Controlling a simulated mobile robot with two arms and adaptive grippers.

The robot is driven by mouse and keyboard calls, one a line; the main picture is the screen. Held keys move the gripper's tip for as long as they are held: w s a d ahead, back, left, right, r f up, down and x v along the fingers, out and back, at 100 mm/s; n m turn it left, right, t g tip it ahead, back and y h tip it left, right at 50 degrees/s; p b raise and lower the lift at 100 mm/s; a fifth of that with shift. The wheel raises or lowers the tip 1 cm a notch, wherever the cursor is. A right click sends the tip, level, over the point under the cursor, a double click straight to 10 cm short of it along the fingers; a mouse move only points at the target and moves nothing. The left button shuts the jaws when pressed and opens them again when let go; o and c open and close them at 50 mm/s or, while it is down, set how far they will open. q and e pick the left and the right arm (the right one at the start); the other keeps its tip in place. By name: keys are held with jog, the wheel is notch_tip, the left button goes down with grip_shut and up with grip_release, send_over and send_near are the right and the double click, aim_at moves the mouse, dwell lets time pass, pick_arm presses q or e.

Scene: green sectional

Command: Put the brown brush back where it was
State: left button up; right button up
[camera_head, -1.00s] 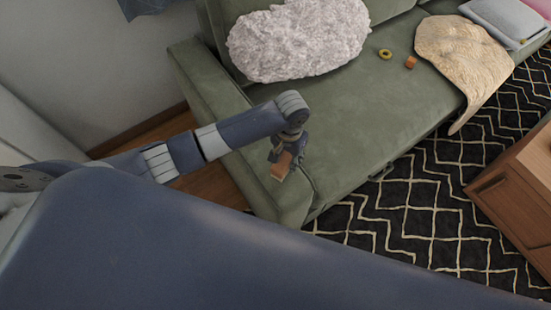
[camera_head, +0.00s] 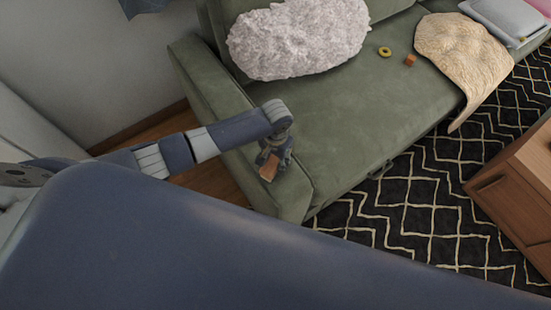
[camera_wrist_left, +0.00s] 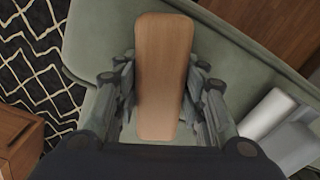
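The brown brush (camera_wrist_left: 162,75) shows as a long wooden block in the left wrist view, lying lengthwise between the fingers of my left gripper (camera_wrist_left: 160,92). The fingers close on it from both sides. In the head view the brush (camera_head: 268,168) is a small brown piece at the tip of my left gripper (camera_head: 274,160), over the left armrest end of the green sofa (camera_head: 335,125). I cannot tell whether the brush touches the sofa. My right gripper is not in view.
A fluffy grey-white cushion (camera_head: 298,40), a yellow ring (camera_head: 385,51), a small orange cube (camera_head: 410,60) and a beige throw (camera_head: 465,52) are on the sofa. A wooden cabinet (camera_head: 515,195) stands at right on a black-and-white patterned rug (camera_head: 425,200). The seat's middle is clear.

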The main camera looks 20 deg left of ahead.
aim_at(276, 159)
pick_arm(q)
jog(key=shift+o, duration=1.3)
jog(key=shift+r, duration=0.1)
notch_tip(276, 159, up, 12)
jog(key=shift+p, duration=0.3)
jog(key=shift+d, duration=0.1)
